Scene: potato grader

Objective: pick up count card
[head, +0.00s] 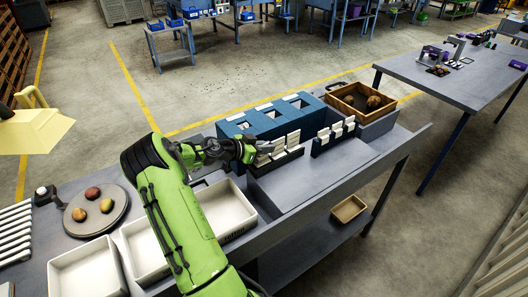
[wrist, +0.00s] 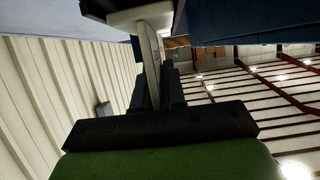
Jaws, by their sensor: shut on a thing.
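My green arm reaches over the bench, and my gripper (head: 258,150) is at the left end of a dark rack (head: 287,159) of white count cards (head: 279,146). In the wrist view the gripper (wrist: 155,75) is shut on a thin pale card (wrist: 151,60), seen nearly edge-on. The card's top meets a pale and dark part at the upper edge. I cannot tell whether the card is clear of the rack. A second dark rack (head: 320,146) with white cards (head: 338,129) stands to the right.
A blue housing (head: 237,127) with several openings stands just behind the racks. A wooden box (head: 344,98) with potatoes is at the right. White trays (head: 87,272) and a round plate (head: 77,222) with potatoes lie left. The grey surface (head: 300,187) before the racks is clear.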

